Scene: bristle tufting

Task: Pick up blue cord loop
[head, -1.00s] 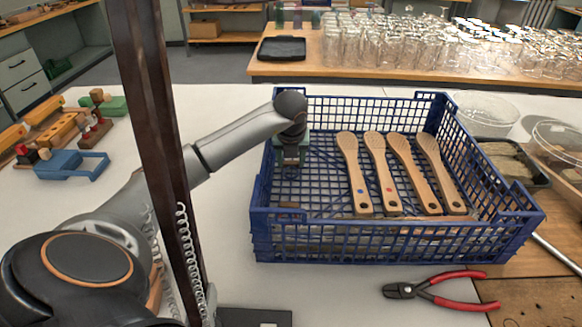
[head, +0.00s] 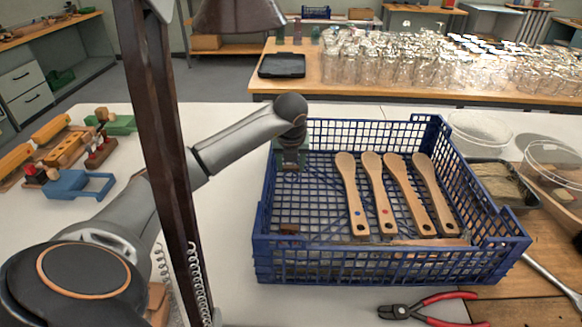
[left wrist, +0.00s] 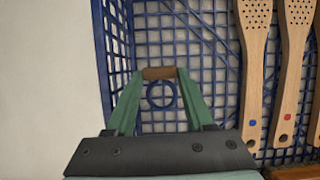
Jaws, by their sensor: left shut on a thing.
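The blue cord loop (left wrist: 162,96) shows as a thin ring in the left wrist view, just below a short wooden grip piece (left wrist: 159,73) and seeming to join it. My left gripper (left wrist: 159,76) has its green fingertips closed on the two ends of that wooden piece. In the head view the left gripper (head: 290,166) points down over the far left part of the blue crate (head: 390,266). The loop itself is too small to make out there. My right gripper is not in view.
Several perforated wooden brush handles (head: 409,195) lie inside the crate to the right, with a small brown block (head: 289,229) near its front left. A dark lamp post (head: 166,150) stands close before my left arm. Red-handled pliers (head: 430,310) lie in front.

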